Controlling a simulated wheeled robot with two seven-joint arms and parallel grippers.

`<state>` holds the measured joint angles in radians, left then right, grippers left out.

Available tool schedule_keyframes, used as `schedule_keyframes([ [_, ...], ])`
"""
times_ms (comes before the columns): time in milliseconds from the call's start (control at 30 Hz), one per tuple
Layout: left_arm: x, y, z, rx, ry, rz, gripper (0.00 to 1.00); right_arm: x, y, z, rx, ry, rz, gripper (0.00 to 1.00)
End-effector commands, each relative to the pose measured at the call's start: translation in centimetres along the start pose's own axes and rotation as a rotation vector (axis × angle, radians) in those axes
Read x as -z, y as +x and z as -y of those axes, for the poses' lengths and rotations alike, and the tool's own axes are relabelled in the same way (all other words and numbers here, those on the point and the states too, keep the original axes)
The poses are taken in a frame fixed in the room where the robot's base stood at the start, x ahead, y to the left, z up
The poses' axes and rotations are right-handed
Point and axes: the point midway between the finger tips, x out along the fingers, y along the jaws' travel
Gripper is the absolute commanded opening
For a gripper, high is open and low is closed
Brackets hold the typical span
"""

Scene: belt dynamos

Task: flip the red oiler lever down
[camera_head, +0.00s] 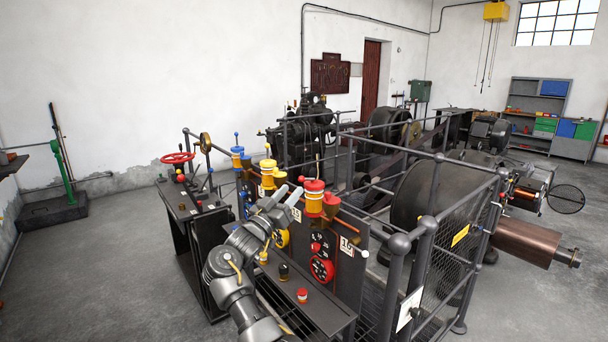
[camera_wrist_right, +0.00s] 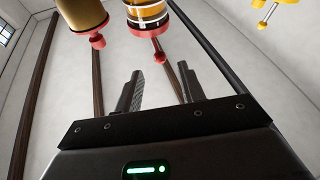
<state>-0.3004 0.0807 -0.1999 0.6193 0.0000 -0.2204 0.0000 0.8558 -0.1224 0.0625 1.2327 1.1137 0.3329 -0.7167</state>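The red-topped oiler (camera_head: 314,196) stands on the near panel, with a red cap and an amber-yellow body. In the right wrist view an oiler with a glass body and red base (camera_wrist_right: 146,22) hangs above the fingertips, with a small red end (camera_wrist_right: 158,57) below it. Whether that red end is the lever, and which way the lever points, I cannot tell. My right gripper (camera_head: 289,192) is just left of the red oiler, apart from it. Its fingers (camera_wrist_right: 156,88) are spread, with nothing held between them. My left gripper is not in view.
A red handwheel (camera_head: 322,269) is on the panel below. Another red-based oiler (camera_wrist_right: 84,14) is at the upper left of the wrist view. Railings (camera_head: 428,240) and machines crowd the right side.

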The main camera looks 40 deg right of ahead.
Motion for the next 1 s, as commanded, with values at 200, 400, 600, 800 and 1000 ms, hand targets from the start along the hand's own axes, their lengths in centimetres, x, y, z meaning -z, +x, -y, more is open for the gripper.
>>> schedule_keyframes([
  [200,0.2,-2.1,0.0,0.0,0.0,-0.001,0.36,0.4,4.5,-0.1,-0.001,-0.004,-0.001,0.39],
  [400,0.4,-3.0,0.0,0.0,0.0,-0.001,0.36,0.2,7.3,0.0,0.0,-0.002,0.0,0.39],
  [600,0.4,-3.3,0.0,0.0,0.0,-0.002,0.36,0.0,8.5,0.0,0.002,-0.001,-0.001,0.39],
  [800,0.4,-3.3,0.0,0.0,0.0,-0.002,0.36,-0.1,8.5,0.0,0.002,0.0,-0.001,0.39],
  [1000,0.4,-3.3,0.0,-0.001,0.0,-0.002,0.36,0.0,8.5,0.0,0.002,0.0,-0.001,0.22],
])
